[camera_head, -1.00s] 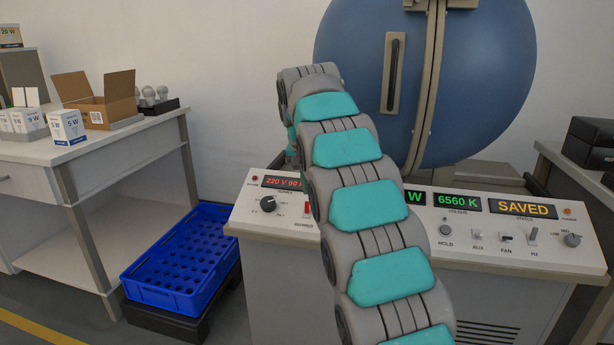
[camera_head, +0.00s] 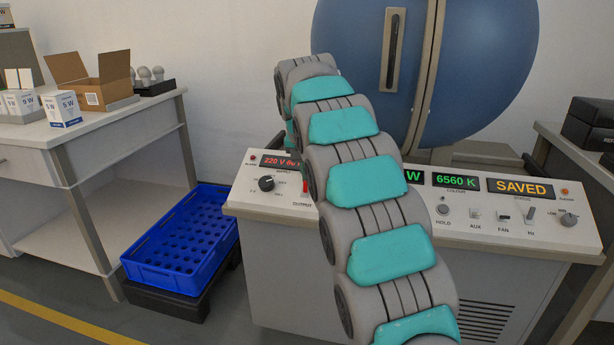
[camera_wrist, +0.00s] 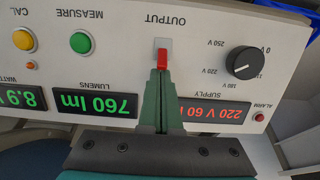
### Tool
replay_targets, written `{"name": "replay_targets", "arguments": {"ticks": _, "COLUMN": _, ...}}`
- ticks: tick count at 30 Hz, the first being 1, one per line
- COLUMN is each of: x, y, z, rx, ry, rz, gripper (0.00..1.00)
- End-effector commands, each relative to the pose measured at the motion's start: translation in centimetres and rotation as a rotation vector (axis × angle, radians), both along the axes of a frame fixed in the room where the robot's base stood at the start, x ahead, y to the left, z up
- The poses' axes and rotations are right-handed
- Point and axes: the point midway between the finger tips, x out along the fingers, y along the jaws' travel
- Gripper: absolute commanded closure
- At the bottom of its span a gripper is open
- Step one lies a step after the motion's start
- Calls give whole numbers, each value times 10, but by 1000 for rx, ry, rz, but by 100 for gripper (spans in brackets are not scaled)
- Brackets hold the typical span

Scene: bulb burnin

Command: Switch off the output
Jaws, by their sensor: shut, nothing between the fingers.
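The red output switch (camera_wrist: 162,62) sits on a pale plate under the upside-down OUTPUT label in the wrist view. In the head view the switch (camera_head: 305,187) shows partly beside my arm. My gripper (camera_wrist: 161,76) is shut and empty, with its dark green fingertips right at the switch's lower end in the wrist view. I cannot tell whether they touch it. In the head view the fingers are hidden behind my arm. The supply display (camera_wrist: 213,112) reads 220 V with its end covered by a finger. The lumens display (camera_wrist: 109,105) reads 760 lm.
The voltage knob (camera_wrist: 243,62), green MEASURE button (camera_wrist: 81,43) and yellow CAL button (camera_wrist: 23,40) flank the switch. The status display (camera_head: 520,188) reads SAVED. A large blue sphere (camera_head: 480,80) stands behind the panel. A blue crate (camera_head: 165,277) stands at left.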

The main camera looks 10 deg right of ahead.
Motion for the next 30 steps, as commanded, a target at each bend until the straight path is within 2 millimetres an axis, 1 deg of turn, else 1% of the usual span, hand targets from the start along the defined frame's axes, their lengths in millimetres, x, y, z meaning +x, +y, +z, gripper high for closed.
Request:
{"name": "replay_targets", "arguments": {"ticks": 23, "x": -6, "y": 2, "z": -1, "rx": -46, "ry": -95, "rz": 1, "gripper": 100}}
{"name": "replay_targets", "arguments": {"ticks": 30, "x": -11, "y": 4, "z": -3, "rx": -79, "ry": -163, "rz": 0, "gripper": 100}}
